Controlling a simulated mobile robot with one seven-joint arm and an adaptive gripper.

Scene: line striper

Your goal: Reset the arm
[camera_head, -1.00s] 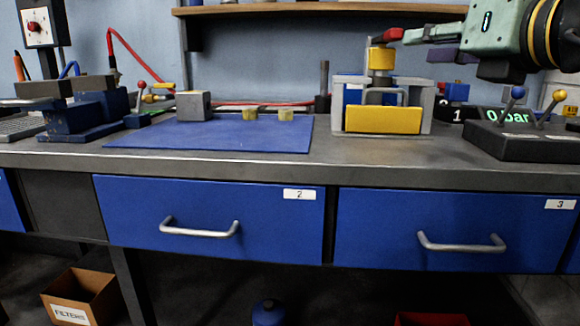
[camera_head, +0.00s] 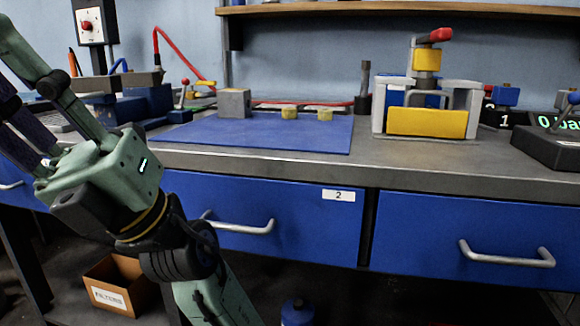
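My gripper (camera_head: 38,115) is at the left of the head view, in front of the bench and pointing up and left. Its green palm has a small lit mark, with a yellow ring and black wrist below it. A green finger part and darker purple parts reach toward the left edge. The fingertips are cut off by the frame, so I cannot tell whether they are open or shut. I see nothing held. The press-like fixture (camera_head: 432,122), with a yellow front and red handle (camera_head: 436,35), stands on the bench at right, well apart from my gripper.
The blue mat (camera_head: 262,137) carries a grey block (camera_head: 234,103) and two small yellowish pieces (camera_head: 289,112). Blue drawers (camera_head: 440,222) form the bench front. A FILTERS box (camera_head: 125,290) is on the floor, near my arm in the picture. A lever box (camera_head: 560,147) stands at far right.

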